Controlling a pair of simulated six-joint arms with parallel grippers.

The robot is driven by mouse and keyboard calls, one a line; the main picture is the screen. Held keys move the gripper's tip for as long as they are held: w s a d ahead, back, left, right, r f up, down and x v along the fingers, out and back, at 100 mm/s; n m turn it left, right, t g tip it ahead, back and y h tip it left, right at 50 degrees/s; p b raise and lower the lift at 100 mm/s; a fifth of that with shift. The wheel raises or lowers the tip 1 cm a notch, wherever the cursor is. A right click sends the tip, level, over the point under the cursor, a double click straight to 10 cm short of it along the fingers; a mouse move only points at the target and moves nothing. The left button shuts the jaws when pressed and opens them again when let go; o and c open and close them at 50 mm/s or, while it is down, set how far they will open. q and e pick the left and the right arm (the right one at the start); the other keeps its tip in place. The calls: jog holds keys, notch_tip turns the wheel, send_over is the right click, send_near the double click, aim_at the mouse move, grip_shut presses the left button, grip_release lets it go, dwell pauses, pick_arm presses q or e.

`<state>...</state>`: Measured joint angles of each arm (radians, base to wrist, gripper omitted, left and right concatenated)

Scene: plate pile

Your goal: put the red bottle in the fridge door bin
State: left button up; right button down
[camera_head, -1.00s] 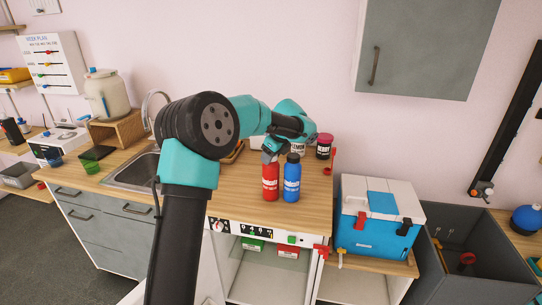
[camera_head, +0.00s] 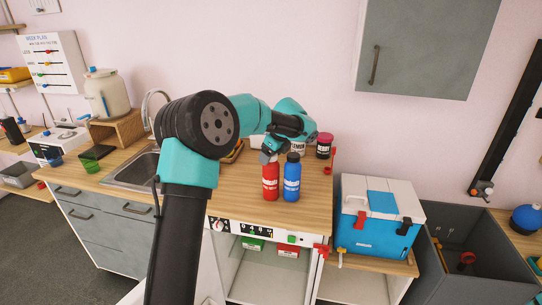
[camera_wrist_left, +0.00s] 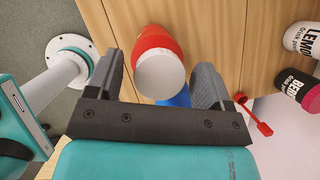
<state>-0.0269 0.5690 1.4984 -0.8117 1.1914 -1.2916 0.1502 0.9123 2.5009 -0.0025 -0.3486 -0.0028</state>
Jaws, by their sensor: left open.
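The red bottle (camera_head: 270,182) stands upright on the wooden counter, just left of the blue bottle (camera_head: 292,180). My left gripper (camera_head: 270,155) is at the top of the red bottle and partly hides it. In the left wrist view, the open fingers (camera_wrist_left: 160,72) are on either side of the red bottle (camera_wrist_left: 155,40), whose pale cap faces the camera. The blue bottle (camera_wrist_left: 178,98) shows partly behind it. An open white compartment (camera_head: 265,275) lies below the counter. I cannot clearly make out the fridge door bin. My right gripper is not in view.
Beside the bottles, a dark jar with a pink lid (camera_head: 324,145) stands at the back. A blue and white cooler (camera_head: 375,220) is to the right. The sink (camera_head: 132,170) is to the left.

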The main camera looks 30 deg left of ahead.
pick_arm(q)
jog(key=v, duration=1.2)
jog(key=shift+o, duration=0.4)
jog(key=r+m, duration=0.1)
jog(key=m, duration=0.1)
jog(key=s+r+m+t+h, duration=0.1)
jog(key=r+m, duration=0.1)
jog(key=s+a+r+m+h, duration=0.1)
jog(key=r+m, duration=0.1)
jog(key=shift+s+m+t, duration=0.15)
jog(key=shift+m+t, duration=0.15)
jog(key=shift+m, duration=0.1)
jog(key=shift+f, duration=0.2)
jog(key=x, duration=1.2)
